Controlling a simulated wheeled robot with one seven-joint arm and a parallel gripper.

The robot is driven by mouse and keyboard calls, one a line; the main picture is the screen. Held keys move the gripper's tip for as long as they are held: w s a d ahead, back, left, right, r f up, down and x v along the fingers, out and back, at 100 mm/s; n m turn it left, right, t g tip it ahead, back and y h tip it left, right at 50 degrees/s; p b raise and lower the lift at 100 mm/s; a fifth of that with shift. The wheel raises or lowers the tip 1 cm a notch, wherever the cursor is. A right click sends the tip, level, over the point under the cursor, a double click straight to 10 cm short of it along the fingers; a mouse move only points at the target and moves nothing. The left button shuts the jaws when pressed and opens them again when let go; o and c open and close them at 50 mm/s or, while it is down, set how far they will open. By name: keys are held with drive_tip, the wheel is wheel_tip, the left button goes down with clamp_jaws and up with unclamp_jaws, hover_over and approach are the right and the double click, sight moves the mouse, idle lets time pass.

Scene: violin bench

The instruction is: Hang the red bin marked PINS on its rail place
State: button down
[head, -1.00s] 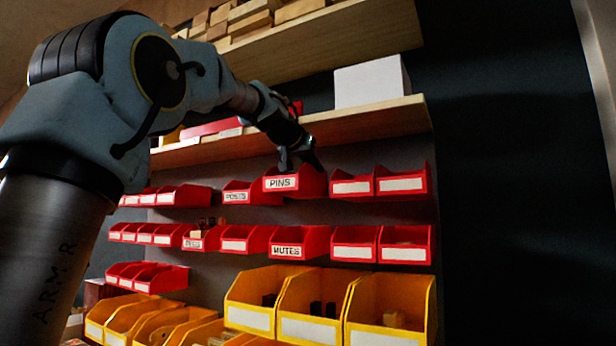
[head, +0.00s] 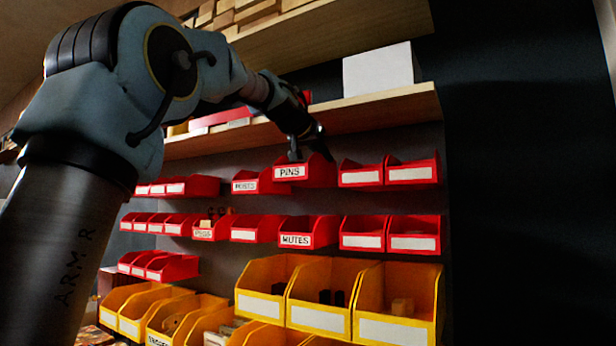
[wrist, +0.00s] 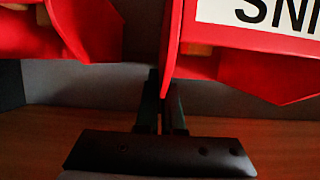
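The red PINS bin (head: 312,174) is in the top row of red bins in the head view, between the POSTS bin (head: 262,184) and a blank-labelled bin (head: 361,166). It sits slightly higher than these neighbours. My gripper (head: 322,152) is at its right wall. In the wrist view the PINS bin (wrist: 250,52) appears upside down. My gripper's fingers (wrist: 163,108) are close together there, with the edge of the bin's side wall between them. The rail behind the bin is hidden, so I cannot tell whether the bin touches it.
A wooden shelf (head: 385,108) with a white box (head: 380,70) is just above. The MUTES bin (head: 308,236) and other red bins hang below, with yellow bins (head: 398,315) lower down. In the wrist view another red bin (wrist: 35,35) is close beside the fingers.

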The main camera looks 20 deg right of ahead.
sight(335, 171)
drive_tip(key=shift+w+d+p, duration=0.85)
drive_tip(key=shift+d+p, duration=0.1)
drive_tip(key=shift+d, duration=0.15)
idle(1.3)
drive_tip(key=shift+f+b, duration=0.9)
drive_tip(key=shift+f, duration=0.05)
idle(0.5)
drive_tip(key=c, duration=1)
unclamp_jaws()
drive_tip(key=b+v, duration=0.3)
drive_tip(key=v, duration=0.7)
drive_tip(key=shift+s+a+r, duration=0.1)
drive_tip(key=shift+s+a, duration=0.1)
drive_tip(key=shift+a, duration=0.15)
